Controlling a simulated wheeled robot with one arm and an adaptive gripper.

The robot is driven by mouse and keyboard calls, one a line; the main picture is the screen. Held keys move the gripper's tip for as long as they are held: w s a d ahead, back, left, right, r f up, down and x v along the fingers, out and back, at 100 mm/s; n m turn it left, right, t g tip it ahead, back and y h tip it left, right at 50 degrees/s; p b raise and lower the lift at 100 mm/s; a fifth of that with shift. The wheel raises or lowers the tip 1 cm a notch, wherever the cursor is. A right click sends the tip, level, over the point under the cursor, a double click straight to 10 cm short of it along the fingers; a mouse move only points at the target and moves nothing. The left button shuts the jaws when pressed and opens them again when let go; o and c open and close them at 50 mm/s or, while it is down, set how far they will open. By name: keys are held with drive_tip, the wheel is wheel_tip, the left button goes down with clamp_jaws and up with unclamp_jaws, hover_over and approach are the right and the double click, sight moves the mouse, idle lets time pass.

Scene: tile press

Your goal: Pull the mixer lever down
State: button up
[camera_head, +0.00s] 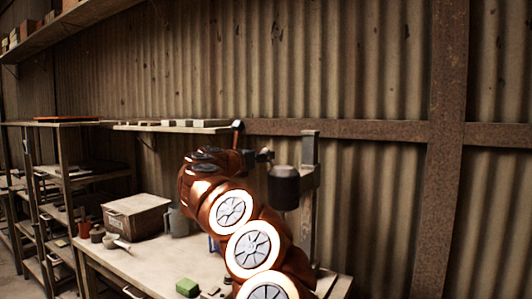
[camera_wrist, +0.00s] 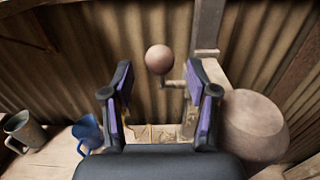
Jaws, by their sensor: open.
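The mixer lever ends in a round brownish knob (camera_wrist: 158,58), joined by a short dark rod to the upright post (camera_wrist: 208,25) on its right. My gripper (camera_wrist: 160,80) is open and empty. In the wrist view, the knob shows between and just past the two fingertips, touching neither. The mixer's rounded head (camera_wrist: 257,122) is to the right of the right finger. In the head view, the mixer's grey and dark head (camera_head: 284,187) hangs beside its post (camera_head: 309,180). My arm stands in front, and I cannot make out the knob there.
A blue jug (camera_wrist: 88,133) stands left of my gripper in the wrist view. A wall shelf (camera_head: 170,127) and corrugated wall (camera_head: 380,80) lie behind.

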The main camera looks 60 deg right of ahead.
sight(266, 151)
drive_tip(key=shift+d+p, duration=0.45)
drive_tip(key=shift+d, duration=1.4)
drive_tip(key=shift+c, duration=0.4)
clamp_jaws()
